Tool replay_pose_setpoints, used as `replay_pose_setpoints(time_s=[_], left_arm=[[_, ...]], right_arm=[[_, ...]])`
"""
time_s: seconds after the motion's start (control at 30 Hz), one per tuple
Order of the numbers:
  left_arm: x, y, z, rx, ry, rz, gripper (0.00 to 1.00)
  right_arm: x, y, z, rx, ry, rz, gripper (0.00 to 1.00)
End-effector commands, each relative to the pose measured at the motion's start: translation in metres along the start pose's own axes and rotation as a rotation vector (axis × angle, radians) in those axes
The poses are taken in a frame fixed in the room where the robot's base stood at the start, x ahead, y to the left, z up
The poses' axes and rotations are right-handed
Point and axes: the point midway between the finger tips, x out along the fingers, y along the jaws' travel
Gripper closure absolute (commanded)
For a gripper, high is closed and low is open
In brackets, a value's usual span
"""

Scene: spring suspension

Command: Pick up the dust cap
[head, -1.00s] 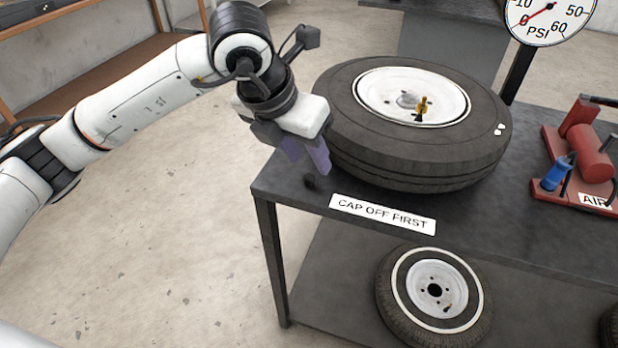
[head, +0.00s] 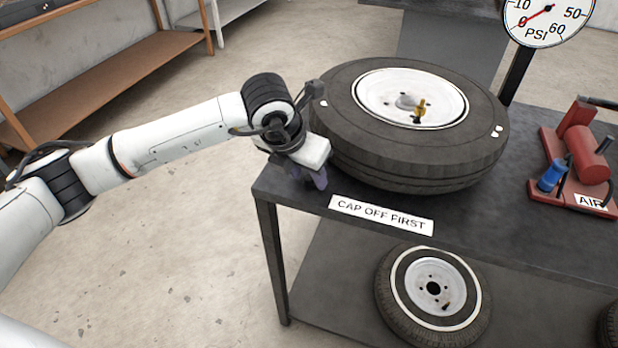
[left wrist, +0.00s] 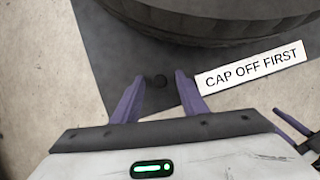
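The dust cap (left wrist: 160,81) is a small dark round piece on the dark table top near its left front corner. In the left wrist view it shows in the gap between my fingertips; it looks apart from both. In the head view my gripper hides it. My left gripper (head: 309,184) is low over that corner with its purple fingers pointing down. In the left wrist view the left gripper (left wrist: 159,77) is open. A purple and dark part at the right edge of that view may be my right gripper (left wrist: 294,128); its opening is unclear.
A big tyre (head: 408,150) with a white rim and brass valve (head: 420,108) lies close behind the gripper. A "CAP OFF FIRST" label (head: 380,215) is to the right. A red air compressor (head: 585,160) and pressure gauge (head: 548,14) stand farther right. Another wheel (head: 400,305) is below.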

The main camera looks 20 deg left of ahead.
Motion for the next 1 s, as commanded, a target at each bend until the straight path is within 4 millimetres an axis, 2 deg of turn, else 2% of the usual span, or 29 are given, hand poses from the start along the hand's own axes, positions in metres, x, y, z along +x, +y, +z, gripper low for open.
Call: replay_pose_setpoints(time_s=[0.13,0.37,0.63,0.73,1.0], left_arm=[[0.000,0.000,0.000,0.000,0.000,0.000,0.61],[0.000,0.000,0.000,-0.001,0.000,0.000,1.00],[-0.001,0.000,0.001,-0.001,-0.001,0.000,1.00],[-0.008,0.000,0.005,-0.001,-0.005,-0.001,1.00],[-0.055,0.000,0.026,0.000,-0.006,-0.001,1.00]], right_arm=[[0.000,0.000,0.000,0.000,0.000,0.000,0.64],[0.000,0.001,0.001,-0.001,-0.001,0.001,0.64],[0.000,0.001,0.001,-0.002,-0.003,0.001,0.64],[0.001,0.001,0.002,-0.002,-0.004,0.001,0.64],[0.005,0.000,0.005,-0.004,-0.006,0.000,0.64]])
